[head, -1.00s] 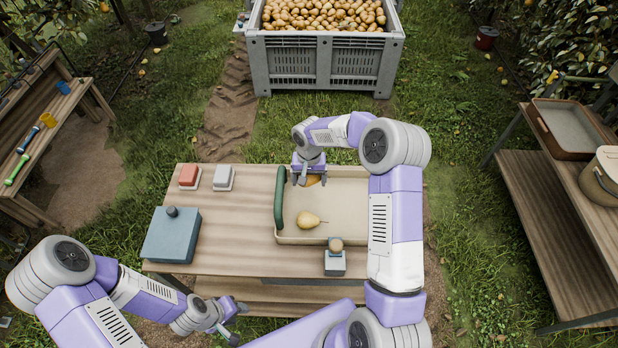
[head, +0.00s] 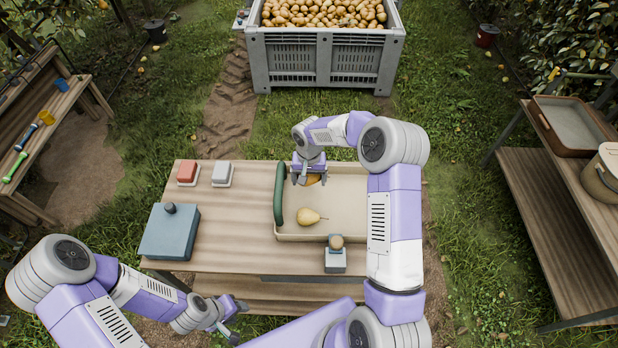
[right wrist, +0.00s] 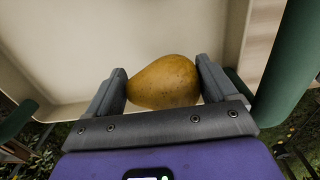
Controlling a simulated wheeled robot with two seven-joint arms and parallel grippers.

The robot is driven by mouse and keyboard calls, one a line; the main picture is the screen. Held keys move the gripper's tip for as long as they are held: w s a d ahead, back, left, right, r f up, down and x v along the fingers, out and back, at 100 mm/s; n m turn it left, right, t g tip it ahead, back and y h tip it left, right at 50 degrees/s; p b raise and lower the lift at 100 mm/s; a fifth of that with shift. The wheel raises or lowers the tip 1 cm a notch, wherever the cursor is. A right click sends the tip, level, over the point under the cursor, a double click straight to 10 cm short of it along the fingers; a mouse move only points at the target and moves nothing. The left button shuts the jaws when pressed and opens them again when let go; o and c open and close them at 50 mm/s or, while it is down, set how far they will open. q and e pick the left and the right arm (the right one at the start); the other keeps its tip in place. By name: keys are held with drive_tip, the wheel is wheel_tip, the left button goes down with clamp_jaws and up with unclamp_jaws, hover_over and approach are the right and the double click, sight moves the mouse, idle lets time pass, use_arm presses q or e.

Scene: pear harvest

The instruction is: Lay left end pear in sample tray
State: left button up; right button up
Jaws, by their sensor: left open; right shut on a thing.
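My right gripper (head: 309,180) is shut on a brownish-yellow pear (right wrist: 163,82), which fills the space between its fingers in the right wrist view. In the head view this pear (head: 314,179) is mostly hidden behind the gripper, at the far left part of the beige tray (head: 346,194). Whether it touches the tray floor I cannot tell. A lighter yellow pear (head: 309,217) lies in the tray nearer to me, its stem pointing right. My left gripper (head: 237,320) is open and empty, low in front of the table's near edge.
A green handle (head: 279,195) rises at the tray's left side. A small stand with a round knob (head: 335,256) sits before the tray. Bare tabletop (head: 235,225) lies between.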

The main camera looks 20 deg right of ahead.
sight(309, 193)
drive_tip(key=shift+f+b, duration=2)
drive_tip(key=shift+f, duration=0.5)
idle(0.8)
drive_tip(key=o, duration=0.9)
drive_tip(key=shift+o, duration=0.2)
wheel_tip(309, 193, up, 8)
drive_tip(key=shift+f+p, duration=0.15)
drive_tip(key=shift+p, duration=0.25)
